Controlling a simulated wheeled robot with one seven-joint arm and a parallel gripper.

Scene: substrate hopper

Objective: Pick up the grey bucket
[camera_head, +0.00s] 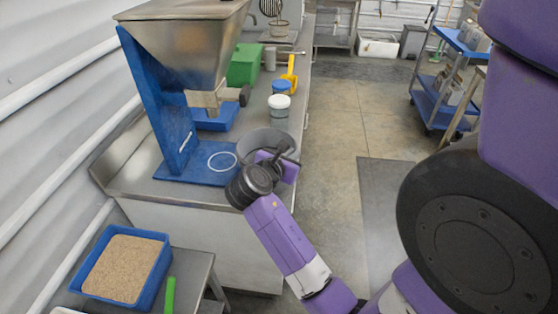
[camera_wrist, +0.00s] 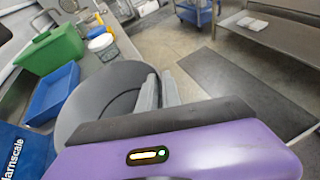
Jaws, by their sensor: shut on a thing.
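The grey bucket (camera_head: 259,140) stands at the right front edge of the steel counter in the head view, partly hidden behind my wrist. In the wrist view its round rim and dark inside (camera_wrist: 92,90) fill the left middle. My gripper (camera_head: 285,153) is at the bucket's right side. In the wrist view the two fingers (camera_wrist: 158,92) are close together at the bucket's right rim, shut on its wall. The bucket looks upright. I cannot tell whether its bottom touches the counter.
A steel hopper (camera_head: 187,45) on a blue stand (camera_head: 157,105) is left of the bucket. A blue tray (camera_head: 215,118), green bin (camera_head: 244,64) and white-lidded jar (camera_head: 279,112) stand behind. A blue tub (camera_head: 159,262) of grain is on a lower table. The floor aisle (camera_head: 340,110) is clear.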

